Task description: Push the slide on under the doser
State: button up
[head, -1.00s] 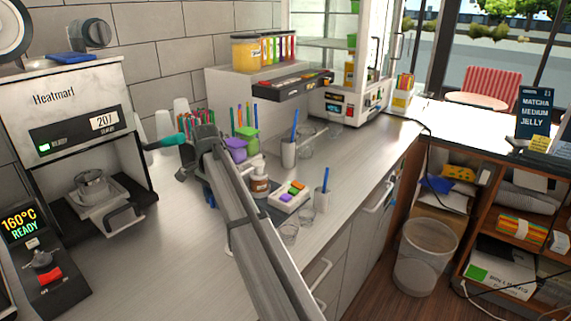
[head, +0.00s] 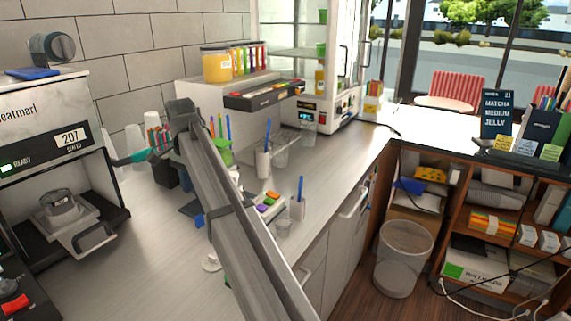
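The white sealer marked "Heatmarl" (head: 38,107) stands at the left, its display reading 207. In its bay a grey metal cup (head: 58,203) sits on a pale sliding tray (head: 75,222) with a looped handle (head: 97,238) at the front. I cannot tell which part is the doser. My gripper (head: 122,161), with a teal part near its end, points left beside the sealer's upper right side. It appears apart from the tray and handle. Its fingers are too small to tell whether they are open or shut.
My arm crosses the counter and hides part of it. A white stepped unit (head: 210,100) with a black tray (head: 262,96) of coloured pieces stands behind. Pen cups, clear glasses and a small coloured box (head: 266,204) stand right of my arm. The front-left counter (head: 150,270) is mostly clear.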

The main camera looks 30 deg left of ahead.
jog(key=w+d+t, duration=0.1)
jog(key=w+d, duration=0.3)
jog(key=w, duration=0.4)
jog(key=w+d+t+h, duration=0.1)
jog(key=w+d+t, duration=0.1)
jog(key=w+d, duration=0.3)
jog(key=w+d+m+t+h, duration=0.1)
jog(key=w+d, duration=0.3)
jog(key=w, duration=0.8)
jog(key=shift+w+d+f+t, duration=0.25)
jog(key=shift+f+t, duration=0.2)
jog(key=shift+t, duration=0.25)
